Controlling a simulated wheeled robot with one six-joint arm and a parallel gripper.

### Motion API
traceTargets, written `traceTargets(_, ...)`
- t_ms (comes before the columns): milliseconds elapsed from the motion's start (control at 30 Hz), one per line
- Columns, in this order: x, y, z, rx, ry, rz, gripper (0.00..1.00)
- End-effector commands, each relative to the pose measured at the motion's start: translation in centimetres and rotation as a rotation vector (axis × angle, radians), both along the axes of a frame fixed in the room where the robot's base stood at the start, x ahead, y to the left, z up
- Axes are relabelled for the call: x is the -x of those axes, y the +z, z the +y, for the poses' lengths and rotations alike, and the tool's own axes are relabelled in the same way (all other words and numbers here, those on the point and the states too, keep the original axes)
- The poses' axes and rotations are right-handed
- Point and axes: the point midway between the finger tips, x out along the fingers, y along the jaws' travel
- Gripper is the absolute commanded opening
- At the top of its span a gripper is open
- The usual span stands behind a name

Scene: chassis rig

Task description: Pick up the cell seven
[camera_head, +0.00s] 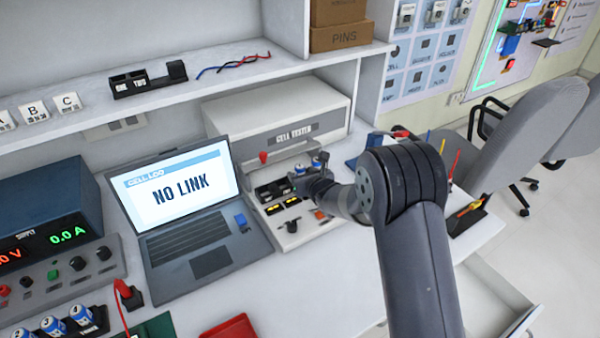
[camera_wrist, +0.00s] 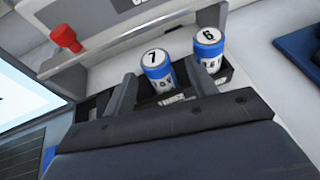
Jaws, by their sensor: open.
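Cell seven (camera_wrist: 157,70) is a small blue and white cylinder with a black 7 on its white top. It stands upright in a dark slot of the cell tester. In the wrist view my gripper (camera_wrist: 164,84) is open, with one finger on each side of cell seven. I cannot tell whether either finger touches it. Cell six (camera_wrist: 208,48) stands upright just right of the right finger. In the head view my gripper (camera_head: 312,180) is over the tester's dark cell holder (camera_head: 270,191), and the cells there are partly hidden by it.
The cell tester (camera_head: 275,112) stands behind, with a red knob (camera_wrist: 65,38). A laptop (camera_head: 190,210) reading NO LINK is left of it. Several other cells (camera_head: 52,325) stand in a rack at the lower left. A red tray (camera_head: 230,328) lies at the front.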

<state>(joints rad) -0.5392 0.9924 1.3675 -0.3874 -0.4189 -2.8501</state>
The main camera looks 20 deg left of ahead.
Motion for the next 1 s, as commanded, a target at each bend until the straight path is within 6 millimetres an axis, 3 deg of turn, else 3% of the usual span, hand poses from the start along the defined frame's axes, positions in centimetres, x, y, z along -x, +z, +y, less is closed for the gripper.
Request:
traceTargets(300, -0.24, -0.17, 0.21, 0.000, 0.000, 0.000, 0.53)
traceTargets(900, -0.22, -0.15, 0.18, 0.000, 0.000, 0.000, 0.03)
traceTargets(1000, -0.25, -0.09, 0.18, -0.001, 0.000, -0.001, 0.03)
